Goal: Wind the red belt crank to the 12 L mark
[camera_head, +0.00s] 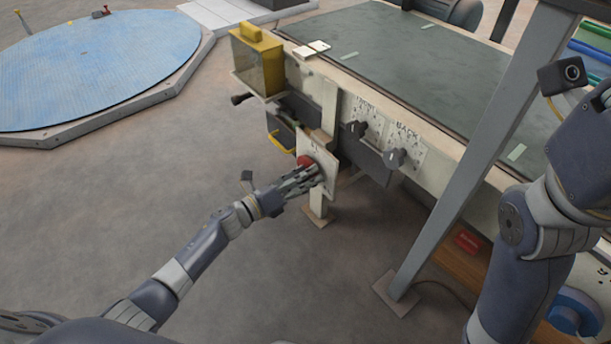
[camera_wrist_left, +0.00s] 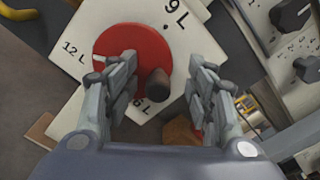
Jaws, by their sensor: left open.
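The red belt crank (camera_head: 304,161) is a round red disc on a white plate (camera_head: 324,160) at the front of the machine. In the left wrist view the red disc (camera_wrist_left: 128,47) carries a brown knob (camera_wrist_left: 157,84), which lies near the 6 L mark (camera_wrist_left: 138,106). The 12 L mark (camera_wrist_left: 75,52) is left of the disc, with a small pale mark on the disc's edge beside it; the 9 L mark (camera_wrist_left: 176,14) is at upper right. My left gripper (camera_wrist_left: 163,78) is open, its fingers on either side of the knob with gaps showing. My right gripper is out of view.
Two black knobs (camera_head: 395,158) labelled front and back sit right of the crank. A yellow box (camera_head: 257,60) and a yellow handle (camera_head: 280,144) are left of it. A grey post (camera_head: 480,150) stands at right. The floor in front is clear.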

